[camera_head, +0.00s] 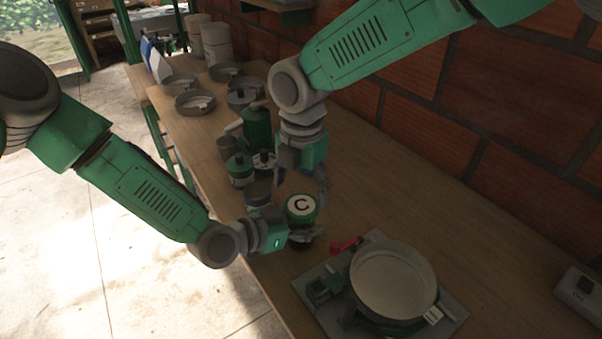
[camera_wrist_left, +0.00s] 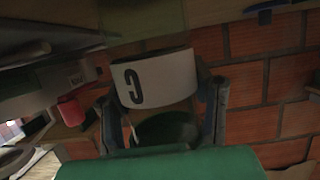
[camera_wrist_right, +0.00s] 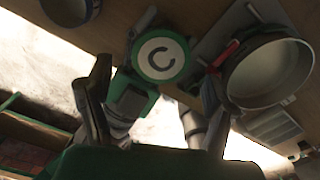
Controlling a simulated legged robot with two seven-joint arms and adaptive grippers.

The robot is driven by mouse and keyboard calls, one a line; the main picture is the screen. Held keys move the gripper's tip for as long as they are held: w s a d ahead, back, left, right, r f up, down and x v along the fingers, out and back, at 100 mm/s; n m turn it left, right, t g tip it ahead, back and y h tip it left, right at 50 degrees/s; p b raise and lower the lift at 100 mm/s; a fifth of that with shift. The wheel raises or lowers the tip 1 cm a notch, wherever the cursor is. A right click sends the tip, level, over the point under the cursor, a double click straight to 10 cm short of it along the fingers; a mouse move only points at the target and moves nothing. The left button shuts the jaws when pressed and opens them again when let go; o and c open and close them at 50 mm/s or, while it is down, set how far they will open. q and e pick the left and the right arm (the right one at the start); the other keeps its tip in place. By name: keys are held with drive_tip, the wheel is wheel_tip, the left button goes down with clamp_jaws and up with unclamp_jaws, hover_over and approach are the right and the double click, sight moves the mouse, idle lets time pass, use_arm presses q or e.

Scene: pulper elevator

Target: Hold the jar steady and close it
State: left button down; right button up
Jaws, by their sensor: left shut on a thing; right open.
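The jar (camera_head: 300,242) stands upright on the wooden bench, mostly hidden by the fingers. Its white label with a dark C (camera_wrist_left: 155,80) shows in the left wrist view. My left gripper (camera_head: 302,236) is shut around the jar's body from the left. My right gripper (camera_head: 305,190) is open just above and behind the lid. In the right wrist view the lid (camera_wrist_right: 160,58) shows beyond the spread fingers, apart from them.
Green bottles and jars (camera_head: 257,128) crowd behind the left gripper. Metal pans (camera_head: 195,102) lie farther back. A brick wall (camera_head: 455,110) bounds the bench's right side.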

sight(300, 204)
drive_tip(key=shift+f, duration=2.1)
drive_tip(key=c, duration=1.2)
drive_tip(key=m, duration=0.3)
drive_tip(key=shift+m, duration=0.4)
drive_tip(key=m, duration=0.6)
drive_tip(key=shift+a, duration=0.2)
drive_tip(key=o, duration=1.3)
drive_tip(key=shift+d, duration=0.1)
drive_tip(key=shift+c, duration=0.2)
